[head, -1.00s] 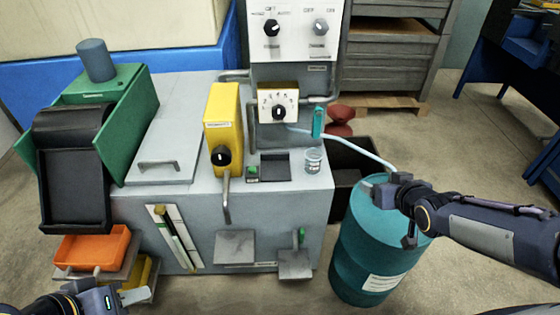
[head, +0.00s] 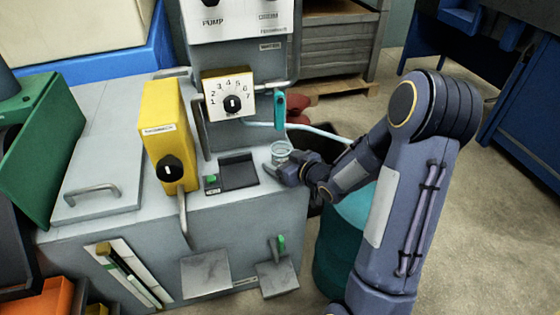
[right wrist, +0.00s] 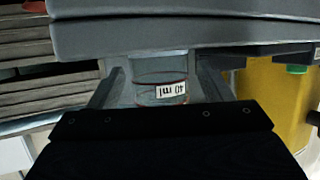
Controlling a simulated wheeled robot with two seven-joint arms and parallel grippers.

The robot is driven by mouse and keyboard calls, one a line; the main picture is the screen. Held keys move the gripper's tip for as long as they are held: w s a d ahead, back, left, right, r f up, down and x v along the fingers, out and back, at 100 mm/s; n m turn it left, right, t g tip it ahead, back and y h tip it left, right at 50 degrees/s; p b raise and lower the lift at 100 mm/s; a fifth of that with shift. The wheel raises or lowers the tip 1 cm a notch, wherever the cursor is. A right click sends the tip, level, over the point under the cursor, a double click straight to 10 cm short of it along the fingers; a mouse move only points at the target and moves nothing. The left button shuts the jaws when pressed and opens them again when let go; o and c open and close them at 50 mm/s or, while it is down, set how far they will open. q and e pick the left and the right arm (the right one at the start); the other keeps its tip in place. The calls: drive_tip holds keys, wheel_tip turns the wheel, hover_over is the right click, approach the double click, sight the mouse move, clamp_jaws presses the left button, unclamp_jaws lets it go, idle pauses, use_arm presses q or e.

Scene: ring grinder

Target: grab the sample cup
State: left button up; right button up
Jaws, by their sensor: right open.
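The sample cup (head: 281,150) is a small clear cup on the grey machine top, right of the dark square recess. My right gripper (head: 279,166) is at the cup, low over the machine top, and partly hides its lower part. In the right wrist view the cup (right wrist: 160,82), with a "40 ml" label, shows between the two open fingers of my right gripper (right wrist: 158,85). I cannot tell whether either finger touches it. My left gripper is out of view.
A teal-handled valve (head: 279,110) and a pale hose (head: 310,130) are just behind the cup. A teal barrel (head: 338,245) stands right of the machine, partly behind my right arm.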

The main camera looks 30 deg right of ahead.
drive_tip(key=shift+w+f, duration=0.15)
drive_tip(key=shift+w, duration=0.2)
drive_tip(key=shift+c, duration=0.3)
drive_tip(key=c, duration=1)
